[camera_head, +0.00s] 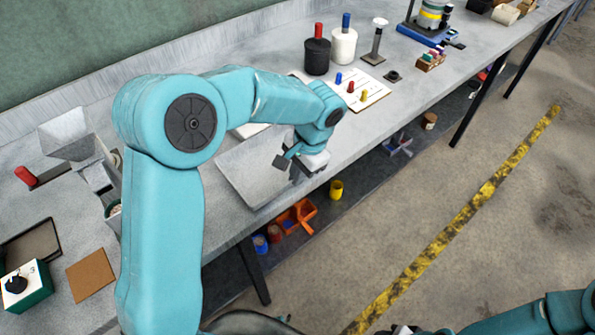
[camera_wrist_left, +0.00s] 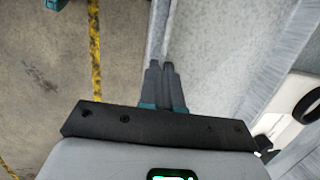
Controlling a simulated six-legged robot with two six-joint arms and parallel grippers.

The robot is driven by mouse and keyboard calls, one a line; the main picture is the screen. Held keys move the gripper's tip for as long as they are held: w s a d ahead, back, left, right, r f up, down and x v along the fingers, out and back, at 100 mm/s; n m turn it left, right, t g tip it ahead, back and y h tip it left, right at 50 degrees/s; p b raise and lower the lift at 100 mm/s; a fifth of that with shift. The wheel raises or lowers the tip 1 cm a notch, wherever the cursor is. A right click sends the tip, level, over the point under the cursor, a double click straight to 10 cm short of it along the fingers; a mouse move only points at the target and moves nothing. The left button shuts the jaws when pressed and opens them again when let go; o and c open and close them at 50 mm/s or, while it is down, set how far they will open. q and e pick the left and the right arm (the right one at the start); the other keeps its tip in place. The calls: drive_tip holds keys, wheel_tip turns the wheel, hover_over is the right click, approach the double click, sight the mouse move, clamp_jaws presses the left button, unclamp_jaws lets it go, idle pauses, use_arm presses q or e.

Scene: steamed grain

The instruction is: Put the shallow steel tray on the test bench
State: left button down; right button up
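The shallow steel tray (camera_head: 250,168) is a grey rectangular tray on or just over the bench top, at the bench's front edge. My left gripper (camera_head: 300,172) is at the tray's right end. In the left wrist view its two dark fingers (camera_wrist_left: 161,72) are close together with the thin tray rim (camera_wrist_left: 158,38) between them. Whether the tray touches the bench (camera_head: 220,228) is unclear. My left arm hides part of the bench behind it. At the lower right, my right arm shows, with its gripper (camera_head: 405,330) mostly cut off by the frame edge.
A white sheet with coloured pegs (camera_head: 368,92) lies right of the tray; black (camera_head: 317,57) and white (camera_head: 343,48) bottles stand behind it. A hopper device (camera_head: 72,135) stands left. Orange bins (camera_head: 297,216) and a yellow cup (camera_head: 336,190) sit on the shelf below.

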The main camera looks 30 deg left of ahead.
use_arm(q)
drive_tip(key=shift+r, duration=0.1)
drive_tip(key=shift+f+b, duration=0.4)
drive_tip(key=shift+f, duration=0.25)
drive_tip(key=c, duration=1.3)
unclamp_jaws()
drive_tip(key=shift+o, duration=0.2)
drive_tip(key=p+v, duration=0.1)
drive_tip(key=v, duration=1.6)
drive_tip(key=s+d+f+n+h, duration=0.1)
drive_tip(key=s+d+f+h, duration=0.15)
drive_tip(key=f, duration=1.15)
drive_tip(key=s+d+f+h, duration=0.2)
drive_tip(key=s+d+f, duration=0.15)
drive_tip(key=f, duration=0.95)
drive_tip(key=s+d+f+n+t+h, duration=0.1)
drive_tip(key=s+f+n, duration=0.4)
drive_tip(key=s+f, duration=0.6)
drive_tip(key=s, duration=0.4)
drive_tip(key=shift+d+t, duration=0.35)
drive_tip(key=shift+t, duration=0.05)
